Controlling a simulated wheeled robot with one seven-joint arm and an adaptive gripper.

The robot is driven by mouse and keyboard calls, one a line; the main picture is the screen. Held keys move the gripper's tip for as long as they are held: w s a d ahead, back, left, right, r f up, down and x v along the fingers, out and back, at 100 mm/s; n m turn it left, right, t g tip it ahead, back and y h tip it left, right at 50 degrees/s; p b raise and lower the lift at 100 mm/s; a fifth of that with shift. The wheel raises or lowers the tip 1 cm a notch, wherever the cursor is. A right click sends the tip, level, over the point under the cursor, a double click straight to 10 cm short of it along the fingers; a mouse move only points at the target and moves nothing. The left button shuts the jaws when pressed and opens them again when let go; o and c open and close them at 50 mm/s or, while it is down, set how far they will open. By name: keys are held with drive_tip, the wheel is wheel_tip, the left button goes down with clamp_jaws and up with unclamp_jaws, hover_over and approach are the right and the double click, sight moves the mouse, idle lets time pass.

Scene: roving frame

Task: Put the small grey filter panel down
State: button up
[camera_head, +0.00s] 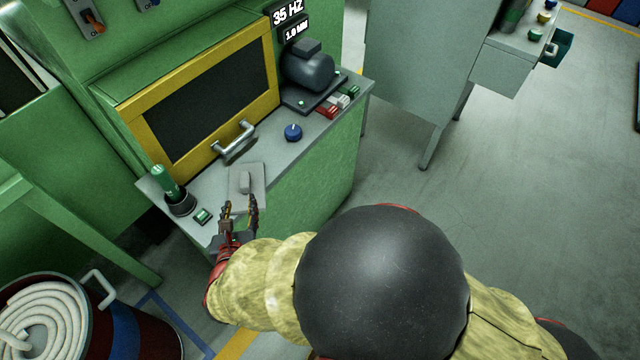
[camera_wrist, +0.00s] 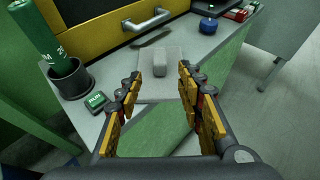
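The small grey filter panel (camera_head: 258,176) lies on the light grey ledge (camera_head: 268,147) of the green machine, near its front edge, below the yellow-framed dark window. A raised block-shaped grip stands on its face. The panel also shows in the wrist view (camera_wrist: 152,90), ahead of the fingers. My gripper (camera_head: 240,205) is open, its fingers spread at the panel's near side. In the wrist view, my gripper (camera_wrist: 157,77) has nothing clasped between its fingers. I cannot tell whether a finger touches the panel.
A green cylinder in a dark cup (camera_head: 168,188) and a small green block (camera_head: 203,216) are left of the panel. A metal handle (camera_head: 236,142), a blue knob (camera_head: 293,132) and a motor (camera_head: 308,70) are behind and right. A drum with coiled hose (camera_head: 60,320) stands lower left.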

drive_tip(key=w+d+r+m+g+h, duration=0.1)
drive_tip(key=d+r+m+g+h, duration=0.15)
drive_tip(key=d+m, duration=0.45)
drive_tip(key=w+d+r+m+g+h, duration=0.15)
drive_tip(key=d+r+m, duration=0.25)
drive_tip(key=d, duration=0.7)
drive_tip(key=d+r+m+g+h, duration=0.1)
drive_tip(key=d+r+m+h, duration=0.3)
drive_tip(key=d, duration=0.4)
drive_tip(key=s+d+r+m+g+y, duration=0.2)
drive_tip(key=s+d+r+m+g, duration=0.15)
drive_tip(key=s+d+m, duration=0.55)
drive_tip(key=s+d+r+m+y, duration=0.1)
drive_tip(key=s+r+m+y, duration=0.3)
drive_tip(key=m, duration=0.8)
drive_tip(key=shift+s+d+r, duration=0.3)
drive_tip(key=shift+s+r, duration=0.1)
drive_tip(key=shift+s, duration=0.45)
drive_tip(key=shift+o, duration=0.5)
drive_tip(key=shift+s+a+r+m+t+y, duration=0.15)
drive_tip(key=shift+a+r+m+t+y, duration=0.05)
drive_tip(key=shift+r+m+t+y, duration=0.25)
